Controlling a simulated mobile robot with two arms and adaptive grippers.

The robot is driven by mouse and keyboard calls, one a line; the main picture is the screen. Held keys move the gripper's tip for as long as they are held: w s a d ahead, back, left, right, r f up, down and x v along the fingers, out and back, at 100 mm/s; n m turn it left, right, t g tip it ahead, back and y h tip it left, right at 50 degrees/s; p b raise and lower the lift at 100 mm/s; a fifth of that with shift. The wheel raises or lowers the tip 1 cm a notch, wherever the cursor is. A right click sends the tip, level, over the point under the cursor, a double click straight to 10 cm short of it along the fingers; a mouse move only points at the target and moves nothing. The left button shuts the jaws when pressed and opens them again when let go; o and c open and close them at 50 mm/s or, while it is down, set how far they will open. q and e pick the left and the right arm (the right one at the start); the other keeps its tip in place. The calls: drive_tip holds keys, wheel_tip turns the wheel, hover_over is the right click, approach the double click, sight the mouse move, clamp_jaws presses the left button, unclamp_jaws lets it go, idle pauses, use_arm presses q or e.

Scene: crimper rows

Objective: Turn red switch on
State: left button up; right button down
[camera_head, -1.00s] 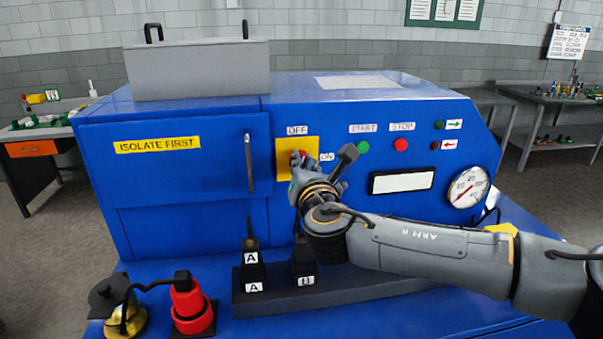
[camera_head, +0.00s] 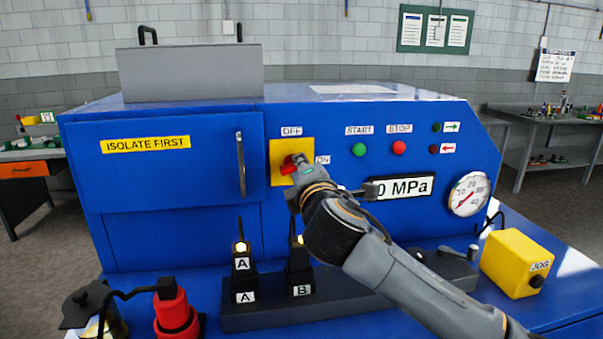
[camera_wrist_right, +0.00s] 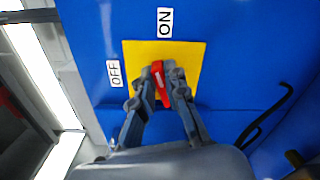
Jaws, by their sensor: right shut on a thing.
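The red switch (camera_head: 288,166) sits on a yellow plate (camera_head: 277,176) on the blue machine's front. The OFF label (camera_head: 292,132) is above the plate and the ON label (camera_head: 322,160) is to its right. The switch handle lies nearly level, in line with ON. My right gripper (camera_head: 304,167) is shut on the handle and hides its right part. In the right wrist view, the fingers (camera_wrist_right: 163,84) clasp both sides of the red handle (camera_wrist_right: 159,80), which points roughly toward ON. My left gripper is not in view.
The display (camera_head: 402,188) reads "0 MPa", partly covered on its left. Lamps glow above blocks A (camera_head: 241,247) and B. Green START (camera_head: 359,150) and red STOP (camera_head: 399,148) buttons are to the right. A door handle (camera_head: 241,165) is left; a yellow JOG box (camera_head: 516,263) stands front right.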

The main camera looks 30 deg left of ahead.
drive_tip(key=shift+f+m+b, duration=0.15)
drive_tip(key=shift+m+b, duration=0.1)
drive_tip(key=shift+m, duration=0.6)
drive_tip(key=shift+f+m+b, duration=0.15)
drive_tip(key=shift+m+b, duration=0.05)
drive_tip(key=shift+m, duration=0.65)
drive_tip(key=c, duration=1.4)
unclamp_jaws()
drive_tip(key=shift+o, duration=0.2)
drive_tip(key=shift+d, duration=0.1)
drive_tip(key=v, duration=1.2)
